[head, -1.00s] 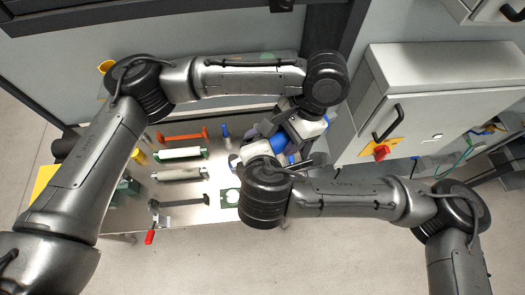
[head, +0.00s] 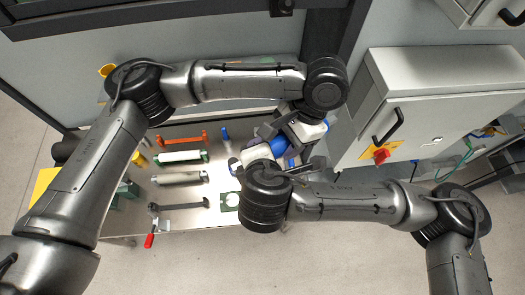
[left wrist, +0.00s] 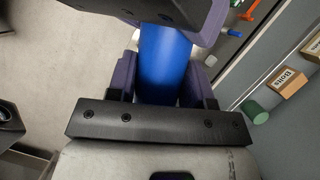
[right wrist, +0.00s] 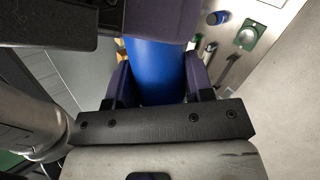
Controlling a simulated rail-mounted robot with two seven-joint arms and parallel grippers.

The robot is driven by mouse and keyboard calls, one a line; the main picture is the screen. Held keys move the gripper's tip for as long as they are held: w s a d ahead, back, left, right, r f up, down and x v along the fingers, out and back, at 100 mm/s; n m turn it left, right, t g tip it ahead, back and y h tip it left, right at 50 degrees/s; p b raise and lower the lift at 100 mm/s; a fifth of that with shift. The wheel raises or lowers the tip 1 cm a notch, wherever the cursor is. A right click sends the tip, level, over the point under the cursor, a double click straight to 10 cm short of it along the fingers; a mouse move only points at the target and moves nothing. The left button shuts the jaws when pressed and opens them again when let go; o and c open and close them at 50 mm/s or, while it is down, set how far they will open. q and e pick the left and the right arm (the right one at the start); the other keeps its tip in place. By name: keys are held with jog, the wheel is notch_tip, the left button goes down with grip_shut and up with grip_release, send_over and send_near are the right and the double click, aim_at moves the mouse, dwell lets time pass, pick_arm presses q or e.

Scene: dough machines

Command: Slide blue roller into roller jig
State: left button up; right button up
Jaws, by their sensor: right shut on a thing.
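The blue roller (head: 279,147) is held up between my two grippers, over the right end of the metal table. My left gripper (head: 291,133) comes from behind; its purple-padded fingers are shut on the roller (left wrist: 165,65), which also shows large in the left wrist view. My right gripper (right wrist: 158,85) is shut on the same roller, its pads on both sides of it in the right wrist view. The roller's ends are partly hidden by the grippers. I cannot tell for sure which part is the roller jig.
On the table (head: 140,215) lie an orange part (head: 182,139), a white roller in green holders (head: 181,156), a beige roller (head: 180,177), a red-handled clamp (head: 150,240) and a green plate (head: 229,201). A grey cabinet (head: 440,85) with a red knob stands close on the right.

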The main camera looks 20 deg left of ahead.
pick_arm(q)
jog(key=o, duration=0.5)
jog(key=shift+r, duration=0.1)
